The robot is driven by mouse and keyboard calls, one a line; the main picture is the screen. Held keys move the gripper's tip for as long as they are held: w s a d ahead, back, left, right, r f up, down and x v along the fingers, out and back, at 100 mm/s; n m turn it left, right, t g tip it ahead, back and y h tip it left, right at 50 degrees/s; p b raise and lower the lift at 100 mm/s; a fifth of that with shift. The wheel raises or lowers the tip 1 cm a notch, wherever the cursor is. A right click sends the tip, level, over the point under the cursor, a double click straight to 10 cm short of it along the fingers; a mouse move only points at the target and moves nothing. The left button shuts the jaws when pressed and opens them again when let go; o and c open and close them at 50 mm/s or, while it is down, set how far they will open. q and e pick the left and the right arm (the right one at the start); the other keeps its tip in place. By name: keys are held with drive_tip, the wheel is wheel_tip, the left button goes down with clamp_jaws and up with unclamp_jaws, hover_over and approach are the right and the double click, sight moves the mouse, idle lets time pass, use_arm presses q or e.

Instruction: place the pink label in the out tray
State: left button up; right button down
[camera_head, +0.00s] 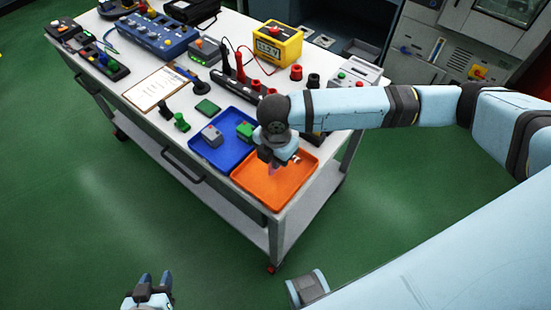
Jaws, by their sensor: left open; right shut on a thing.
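My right gripper (270,160) points down over the orange tray (247,189) at the near right corner of the table. It is shut on the pink label (272,170), of which only a small bit shows below the fingers. I cannot tell whether the label touches the tray floor. The blue tray (222,163) lies just left of the orange one and holds a grey block and a green block. No writing that names either tray as the out tray is readable. My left gripper (153,284) is open and empty, low over the floor and away from the table.
The white table (150,122) carries a clipboard (157,88), a yellow meter (277,45), a blue device (150,35), red and black posts, and small green pieces. The green floor in front is clear. Grey machines stand behind.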

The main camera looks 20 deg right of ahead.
drive_tip(key=shift+f, duration=0.3)
drive_tip(key=shift+f, duration=0.15)
drive_tip(key=c, duration=1.3)
unclamp_jaws()
drive_tip(key=shift+o, duration=0.2)
wheel_tip(320, 180, up, 12)
drive_tip(key=shift+p, duration=0.4)
